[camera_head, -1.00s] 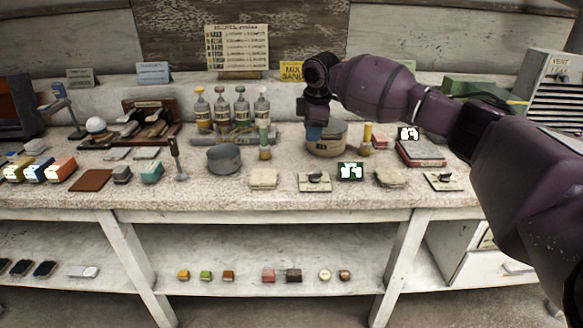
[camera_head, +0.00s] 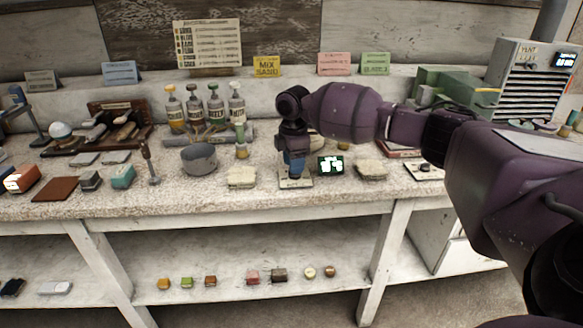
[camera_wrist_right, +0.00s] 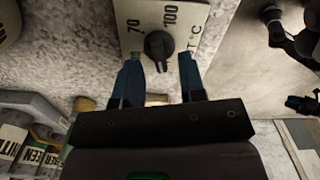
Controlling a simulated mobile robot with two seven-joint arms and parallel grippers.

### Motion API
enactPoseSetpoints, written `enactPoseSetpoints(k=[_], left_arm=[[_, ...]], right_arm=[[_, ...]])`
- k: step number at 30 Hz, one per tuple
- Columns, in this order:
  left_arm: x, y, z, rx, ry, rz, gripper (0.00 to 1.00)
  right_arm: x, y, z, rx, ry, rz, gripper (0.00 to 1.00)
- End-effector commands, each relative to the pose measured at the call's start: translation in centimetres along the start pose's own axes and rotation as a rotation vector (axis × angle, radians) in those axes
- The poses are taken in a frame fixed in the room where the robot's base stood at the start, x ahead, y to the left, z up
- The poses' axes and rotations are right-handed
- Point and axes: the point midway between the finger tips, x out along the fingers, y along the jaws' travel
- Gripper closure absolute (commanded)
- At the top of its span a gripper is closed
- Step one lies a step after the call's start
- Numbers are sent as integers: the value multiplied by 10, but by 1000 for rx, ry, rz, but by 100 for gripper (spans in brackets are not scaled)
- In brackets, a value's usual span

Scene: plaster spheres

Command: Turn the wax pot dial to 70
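A cream dial plate (camera_wrist_right: 190,12) with a black knob (camera_wrist_right: 158,45) fills the top of the right wrist view. It reads 70 at left, 100 at upper middle, and "C" at right. I cannot tell exactly where the knob points. My right gripper (camera_wrist_right: 160,62) is open, its blue fingers on either side of the knob's near end, with gaps showing. In the head view my right gripper (camera_head: 294,170) points down over the dial plate (camera_head: 296,184) at the bench front and hides its knob. The wax pot is mostly hidden behind my right arm.
A lit green display (camera_head: 331,165) stands just right of the dial plate, close to my gripper. A second dial plate (camera_head: 424,172) sits further right. A grey bowl (camera_head: 199,159) is further left.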

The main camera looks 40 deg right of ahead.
Motion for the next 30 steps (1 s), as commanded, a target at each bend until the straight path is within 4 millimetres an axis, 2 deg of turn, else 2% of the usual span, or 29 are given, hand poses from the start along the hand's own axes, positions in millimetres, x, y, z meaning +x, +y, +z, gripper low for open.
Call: enactPoseSetpoints(k=[4, 14, 15, 17, 22, 30], left_arm=[[1, 0, -1, -3, 3, 0, 57], [0, 1, -3, -6, 6, -1, 57], [1, 1, -2, -6, 6, -1, 57], [1, 1, -2, -6, 4, -1, 57], [1, 1, 0, -6, 1, -1, 57], [1, 1, -1, -6, 4, 0, 57]], right_arm=[[12, 0, 0, 0, 0, 0, 63], [13, 0, 0, 1, 1, 3, 63], [13, 0, 0, 1, 1, 3, 64], [13, 0, 0, 1, 1, 3, 74], [13, 0, 0, 1, 1, 2, 100], [12, 0, 0, 10, 1, 3, 100]])
